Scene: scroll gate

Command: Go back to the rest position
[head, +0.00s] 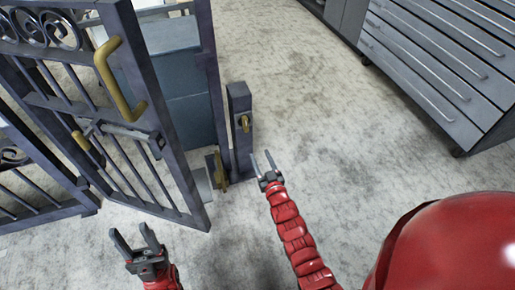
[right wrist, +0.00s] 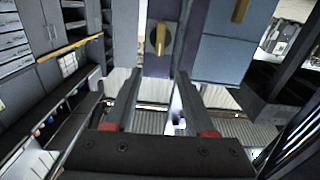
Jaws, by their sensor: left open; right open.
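My right gripper (head: 262,158) is open and empty in the middle of the head view, at the end of a red arm. It is just right of the gate post (head: 240,150) and apart from it. My left gripper (head: 133,238) is open and empty at the lower left of the head view, below the gate. The dark scroll gate (head: 180,150) stands at the left, with a brass handle (head: 122,85) on its frame.
A second dark gate section (head: 40,205) stands at the far left. A blue-grey cabinet (head: 185,105) is behind the gate. A grey drawer cabinet (head: 430,70) stands at the upper right. The concrete floor between is clear.

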